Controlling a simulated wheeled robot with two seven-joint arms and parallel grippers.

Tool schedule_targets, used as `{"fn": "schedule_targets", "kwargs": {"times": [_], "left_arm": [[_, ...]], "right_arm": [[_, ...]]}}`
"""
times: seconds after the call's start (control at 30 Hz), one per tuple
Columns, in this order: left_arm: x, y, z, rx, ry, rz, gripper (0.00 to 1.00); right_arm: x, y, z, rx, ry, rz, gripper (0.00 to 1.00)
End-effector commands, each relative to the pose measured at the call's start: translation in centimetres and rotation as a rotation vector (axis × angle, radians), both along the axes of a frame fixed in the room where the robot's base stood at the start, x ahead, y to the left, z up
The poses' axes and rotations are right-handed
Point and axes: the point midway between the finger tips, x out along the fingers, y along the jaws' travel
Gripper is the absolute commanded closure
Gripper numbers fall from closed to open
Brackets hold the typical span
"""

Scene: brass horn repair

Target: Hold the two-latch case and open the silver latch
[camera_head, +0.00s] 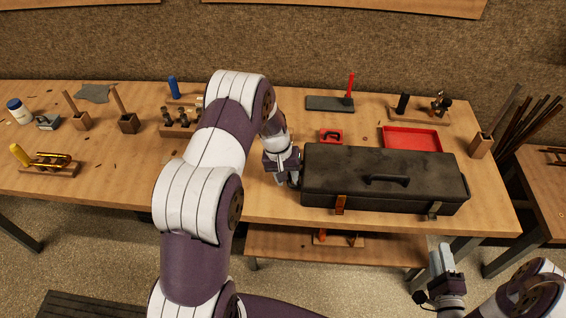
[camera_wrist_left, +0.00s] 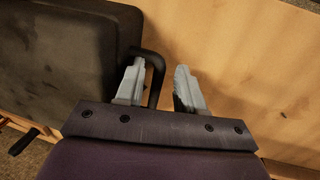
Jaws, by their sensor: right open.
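The black two-latch case (camera_head: 330,170) lies closed near the front edge of the workbench, its top handle (camera_head: 387,180) folded flat. On its front, a brass latch (camera_head: 340,204) is at the left and the silver latch (camera_head: 434,210) at the right. My left gripper (camera_head: 283,178) is at the case's left end. In the left wrist view its open fingers (camera_wrist_left: 158,88) straddle the black side handle (camera_wrist_left: 156,70), with a gap on the right finger's side. My right gripper (camera_head: 441,258) is open and empty, below and in front of the silver latch.
Behind the case are a red tray (camera_head: 412,138), a small red box (camera_head: 331,136) and a dark slab (camera_head: 330,103) with a red-handled tool. A wooden block (camera_head: 481,147) stands right of the case. A lower shelf (camera_head: 280,243) lies under the bench. My left arm crosses the bench's middle.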

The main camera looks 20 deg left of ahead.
Motion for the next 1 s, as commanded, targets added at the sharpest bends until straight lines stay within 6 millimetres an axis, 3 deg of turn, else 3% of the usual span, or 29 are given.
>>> {"fn": "schedule_targets", "kwargs": {"times": [0.2, 0.47, 0.5, 0.6, 1.0], "left_arm": [[0.1, -0.5, -2.4, 0.001, 0.0, -0.002, 0.62], [0.2, -0.5, -2.6, 0.001, -0.001, -0.001, 0.62], [0.2, -0.5, -2.6, 0.001, -0.001, -0.001, 0.68], [0.2, -0.5, -2.6, 0.001, -0.001, -0.001, 1.0], [0.2, -0.5, -2.5, 0.001, -0.001, -0.001, 1.0]], "right_arm": [[0.0, 0.0, 0.0, 0.0, 0.0, 0.0, 0.57], [0.0, 0.0, 0.0, 0.0, 0.0, 0.0, 0.57], [0.0, 0.0, 0.0, 0.0, 0.0, 0.0, 0.57], [0.0, 0.0, 0.0, 0.0, 0.0, 0.0, 0.57], [0.0, 0.0, 0.0, 0.0, 0.0, 0.0, 0.57]]}}
